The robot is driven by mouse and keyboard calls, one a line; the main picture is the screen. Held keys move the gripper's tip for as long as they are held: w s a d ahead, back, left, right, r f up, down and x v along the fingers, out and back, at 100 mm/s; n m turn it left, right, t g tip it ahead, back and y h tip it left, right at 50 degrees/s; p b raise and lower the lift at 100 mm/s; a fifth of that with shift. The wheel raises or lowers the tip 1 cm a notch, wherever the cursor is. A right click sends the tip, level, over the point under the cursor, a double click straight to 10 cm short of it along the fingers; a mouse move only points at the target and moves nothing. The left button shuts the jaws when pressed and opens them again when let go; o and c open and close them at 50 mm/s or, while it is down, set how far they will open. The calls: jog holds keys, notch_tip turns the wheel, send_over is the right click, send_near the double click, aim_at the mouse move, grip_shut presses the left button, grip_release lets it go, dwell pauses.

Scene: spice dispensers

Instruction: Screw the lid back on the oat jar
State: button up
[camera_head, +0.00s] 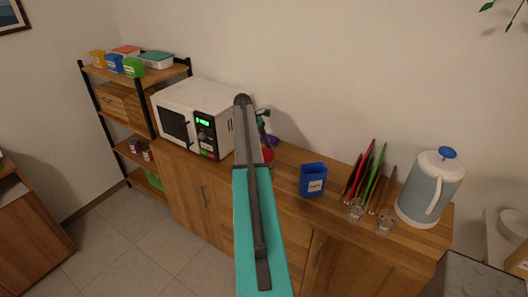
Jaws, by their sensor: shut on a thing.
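A blue open-topped jar (313,181) with a pale label stands upright on the wooden counter, right of the picture's middle. I take it to be the oat jar, but its label is too small to read. My gripper (265,128) is mostly hidden behind my own arm, left of the jar and apart from it. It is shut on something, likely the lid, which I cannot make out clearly. A purple patch (273,140) and a red patch (268,155) show beside my arm; I cannot tell which is held.
A white microwave (175,127) stands on the counter at left. A rack of coloured boards (366,172), two small glasses (384,226) and a pale blue kettle (432,187) stand right of the jar. A shelf (88,70) holds several coloured containers.

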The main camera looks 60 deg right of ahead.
jog(key=m+y, duration=0.1)
jog(key=m, duration=0.3)
jog(key=shift+d+f+m+y, duration=0.1)
jog(key=shift+d+m+y, duration=0.05)
jog(key=shift+m+y, duration=0.2)
jog(key=o, duration=1.4)
jog(key=shift+c, duration=0.2)
